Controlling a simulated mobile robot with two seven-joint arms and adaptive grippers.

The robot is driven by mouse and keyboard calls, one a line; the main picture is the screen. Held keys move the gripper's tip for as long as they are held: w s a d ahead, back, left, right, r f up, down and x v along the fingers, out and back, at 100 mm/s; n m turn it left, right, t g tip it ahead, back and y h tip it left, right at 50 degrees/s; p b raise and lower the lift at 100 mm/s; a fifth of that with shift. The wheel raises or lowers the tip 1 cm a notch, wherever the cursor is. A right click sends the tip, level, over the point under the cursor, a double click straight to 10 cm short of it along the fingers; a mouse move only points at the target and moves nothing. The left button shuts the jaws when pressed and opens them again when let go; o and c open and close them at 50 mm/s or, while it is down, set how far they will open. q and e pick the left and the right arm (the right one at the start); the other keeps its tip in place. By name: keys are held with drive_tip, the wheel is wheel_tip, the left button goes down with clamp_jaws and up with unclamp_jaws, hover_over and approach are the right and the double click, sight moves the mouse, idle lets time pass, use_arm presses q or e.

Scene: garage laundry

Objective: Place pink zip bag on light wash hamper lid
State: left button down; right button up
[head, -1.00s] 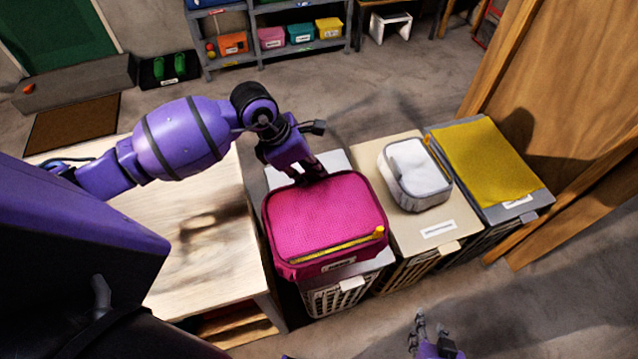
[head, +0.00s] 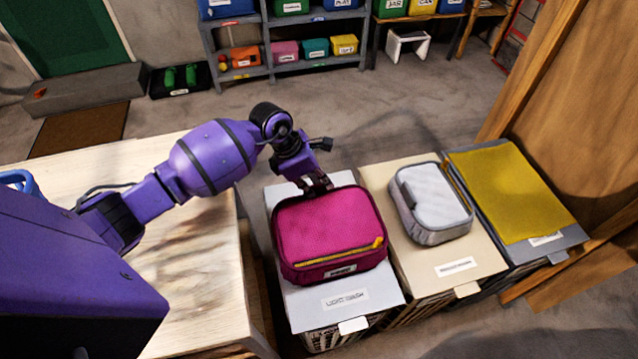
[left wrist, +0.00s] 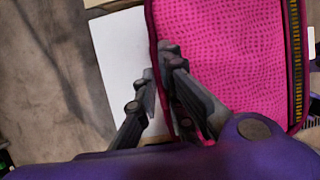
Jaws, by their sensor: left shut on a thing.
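The pink zip bag (head: 330,228), with a yellow zip along its front, is over the white light wash hamper lid (head: 378,296). My left gripper (head: 318,187) is shut on the bag's back edge. In the left wrist view, the fingers (left wrist: 162,62) pinch the edge of the bag (left wrist: 225,50), with the white lid (left wrist: 120,58) beside it. The lid's label shows in front of the bag. My right gripper is not in view.
A beige hamper lid (head: 470,248) carries a grey-white zip bag (head: 436,198). A grey hamper lid (head: 555,242) carries a yellow cloth (head: 508,190). A wooden table (head: 205,280) stands left of the hampers, and wooden panels (head: 575,100) stand at the right.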

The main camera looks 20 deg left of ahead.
use_arm(q)
drive_tip(key=shift+f, duration=0.1)
drive_tip(key=c, duration=2.3)
unclamp_jaws()
drive_tip(key=shift+f, duration=0.3)
drive_tip(key=o, duration=0.4)
drive_tip(key=shift+r, duration=0.1)
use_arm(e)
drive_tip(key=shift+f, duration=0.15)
use_arm(q)
drive_tip(key=shift+o, duration=0.2)
drive_tip(key=shift+r, duration=0.25)
drive_tip(key=v, duration=1.1)
drive_tip(key=shift+s+a+r, duration=0.2)
drive_tip(key=shift+r, duration=0.15)
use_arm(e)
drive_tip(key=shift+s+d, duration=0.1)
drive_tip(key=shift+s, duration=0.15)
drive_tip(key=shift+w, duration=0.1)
